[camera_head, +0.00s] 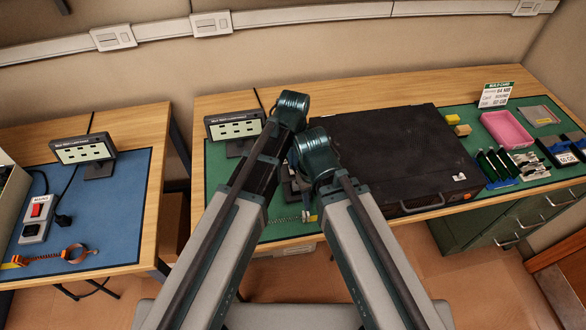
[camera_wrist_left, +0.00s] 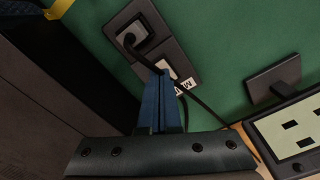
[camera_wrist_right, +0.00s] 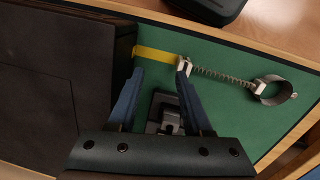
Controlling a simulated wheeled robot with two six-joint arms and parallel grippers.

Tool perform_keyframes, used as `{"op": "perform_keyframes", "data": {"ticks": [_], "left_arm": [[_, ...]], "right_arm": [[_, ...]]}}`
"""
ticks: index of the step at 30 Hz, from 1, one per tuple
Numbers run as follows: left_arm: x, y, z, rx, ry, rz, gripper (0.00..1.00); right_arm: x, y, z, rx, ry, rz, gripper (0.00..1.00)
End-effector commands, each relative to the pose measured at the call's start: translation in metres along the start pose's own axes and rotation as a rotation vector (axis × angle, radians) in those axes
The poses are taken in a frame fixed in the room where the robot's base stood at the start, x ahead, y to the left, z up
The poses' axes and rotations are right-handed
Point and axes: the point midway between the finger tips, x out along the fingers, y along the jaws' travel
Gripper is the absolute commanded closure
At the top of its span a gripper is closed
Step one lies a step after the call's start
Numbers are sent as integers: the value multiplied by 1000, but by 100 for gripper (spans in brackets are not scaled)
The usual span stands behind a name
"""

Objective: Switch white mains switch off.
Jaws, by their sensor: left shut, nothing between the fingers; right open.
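A pale mains switch box (camera_head: 35,220) with a red rocker and a white label lies on the blue mat of the left table. Which way its rocker is tipped is too small to tell. My left gripper (camera_wrist_left: 163,76) is shut and empty. Its fingertips are over a dark box (camera_wrist_left: 177,62) with a plugged-in cord and a partly hidden white label, on green mat; whether they touch is unclear. My right gripper (camera_wrist_right: 160,72) is open and empty above the green mat, with a dark and grey object (camera_wrist_right: 164,108) between its fingers, lower down. In the head view my arms hide both fingertips.
A large black case (camera_head: 385,150) stands beside my arms on the right table. Sign stands (camera_head: 84,150) (camera_head: 235,127) are on both tables. A coiled wrist strap (camera_wrist_right: 225,80) lies on the green mat, another (camera_head: 55,256) on the blue mat. A pink tray (camera_head: 507,131) is far right.

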Motion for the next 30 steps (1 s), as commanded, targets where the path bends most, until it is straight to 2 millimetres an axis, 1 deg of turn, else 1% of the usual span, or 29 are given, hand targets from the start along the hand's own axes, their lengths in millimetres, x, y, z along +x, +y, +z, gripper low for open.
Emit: {"op": "perform_keyframes", "data": {"ticks": [30], "left_arm": [[14,0,0,0,0,0,100]], "right_arm": [[14,-1,-1,0,0,0,50]]}}
